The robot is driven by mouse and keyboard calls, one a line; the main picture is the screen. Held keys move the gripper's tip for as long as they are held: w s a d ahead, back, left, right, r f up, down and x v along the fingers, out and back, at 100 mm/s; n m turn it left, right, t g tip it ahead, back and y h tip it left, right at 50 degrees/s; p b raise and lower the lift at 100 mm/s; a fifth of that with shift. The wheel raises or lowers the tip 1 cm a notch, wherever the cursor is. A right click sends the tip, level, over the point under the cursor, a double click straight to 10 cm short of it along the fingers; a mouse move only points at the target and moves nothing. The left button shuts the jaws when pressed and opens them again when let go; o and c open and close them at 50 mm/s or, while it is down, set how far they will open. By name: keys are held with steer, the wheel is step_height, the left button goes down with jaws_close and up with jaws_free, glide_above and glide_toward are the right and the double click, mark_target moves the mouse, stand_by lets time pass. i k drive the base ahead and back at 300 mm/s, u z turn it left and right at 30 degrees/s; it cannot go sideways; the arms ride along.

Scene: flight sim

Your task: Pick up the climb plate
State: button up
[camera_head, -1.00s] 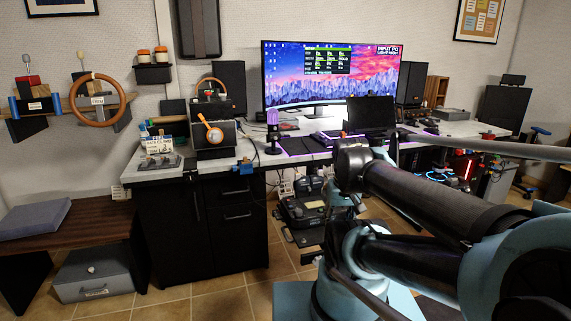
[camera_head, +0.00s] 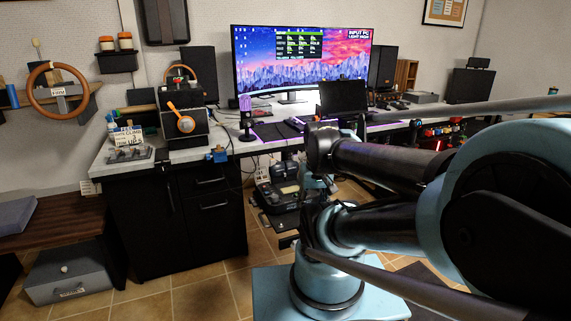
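A small pale plate with dark lettering (camera_head: 127,136) leans upright on a low grey stand at the left end of the worktop. Its lettering is too small to read surely, but it appears to include "CLIMB", so it may be the climb plate. My arm (camera_head: 385,165) fills the right side of the view, folded above my blue base, well to the right of the plate. My gripper cannot be made out, so its state is not shown. Nothing of mine touches the plate.
A dark box with an orange-and-white round item (camera_head: 181,119) stands right of the plate. A blue clamp-like item (camera_head: 218,155) sits at the worktop edge. A dark bench (camera_head: 60,225) and grey case (camera_head: 68,272) are at left. Tiled floor (camera_head: 195,300) before the cabinet is clear.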

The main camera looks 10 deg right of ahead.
mark_target(113, 153)
steer(key=u, duration=3.4)
steer(key=i, duration=1.2)
steer(key=z, duration=0.25)
